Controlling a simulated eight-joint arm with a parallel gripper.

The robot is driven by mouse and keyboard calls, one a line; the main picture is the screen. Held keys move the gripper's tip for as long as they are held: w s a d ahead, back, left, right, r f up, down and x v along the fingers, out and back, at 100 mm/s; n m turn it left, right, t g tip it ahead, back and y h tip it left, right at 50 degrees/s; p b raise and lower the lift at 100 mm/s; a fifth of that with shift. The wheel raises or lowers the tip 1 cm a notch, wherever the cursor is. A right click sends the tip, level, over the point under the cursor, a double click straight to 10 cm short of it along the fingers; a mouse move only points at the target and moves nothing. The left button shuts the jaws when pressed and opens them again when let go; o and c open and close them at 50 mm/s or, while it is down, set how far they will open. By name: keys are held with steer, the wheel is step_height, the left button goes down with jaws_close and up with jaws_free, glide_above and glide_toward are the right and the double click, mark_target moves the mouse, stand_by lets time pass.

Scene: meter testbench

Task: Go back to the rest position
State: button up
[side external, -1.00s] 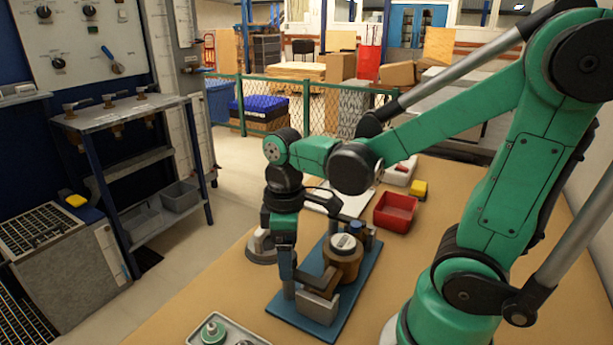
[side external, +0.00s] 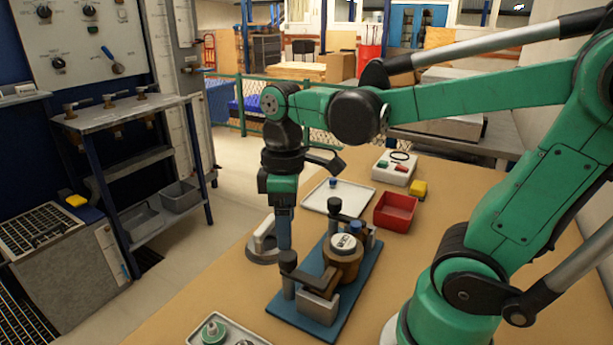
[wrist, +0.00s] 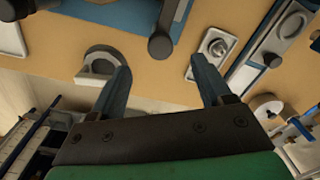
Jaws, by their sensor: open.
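My gripper (side external: 283,238) points down above the left end of the bench fixture in the side external view, with one finger hidden behind the other. In the wrist view my gripper (wrist: 161,80) has its two fingers wide apart with nothing between them. A round brown meter (side external: 343,264) with a white dial stands on the blue base plate (side external: 352,308). A dark-knobbed handle (side external: 288,258) and a dark-topped post (side external: 335,206) stand on the fixture. The fingertips look close to the handle in the picture, but no grip on it shows.
A grey ring-shaped stand (side external: 262,246) is left of the fixture. A tray with parts (side external: 196,337) lies in front. Air above the bench is free.

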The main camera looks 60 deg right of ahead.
steer(key=m+t, duration=0.2)
steer(key=w+t, duration=0.1)
steer(key=shift+a+f+m+t, duration=0.3)
steer(key=shift+a+m, duration=0.1)
steer(key=m+t, duration=0.1)
steer(key=w+m+t, duration=0.1)
steer(key=shift+a+t, duration=0.3)
steer(key=shift+t, duration=0.1)
steer(key=o, duration=0.4)
steer(key=shift+w+r+m+t, duration=0.2)
steer(key=shift+m+t, duration=0.1)
steer(key=shift+m, duration=0.1)
steer(key=shift+w+d+r+m+h, duration=0.15)
steer(key=shift+r+m+h, duration=0.15)
steer(key=shift+m, duration=0.3)
steer(key=s+d+r+m+g+h, duration=0.1)
steer(key=d+r+m, duration=0.3)
steer(key=m, duration=0.6)
steer(key=s+d+r+m+g, duration=0.1)
steer(key=s+d+r+m, duration=0.3)
steer(key=m, duration=0.6)
steer(key=w+f, duration=0.4)
steer(key=f, duration=0.1)
steer(key=w+f, duration=0.2)
steer(key=shift+w+a+f, duration=0.1)
steer(key=shift+w+f, duration=0.1)
steer(key=shift+f, duration=0.2)
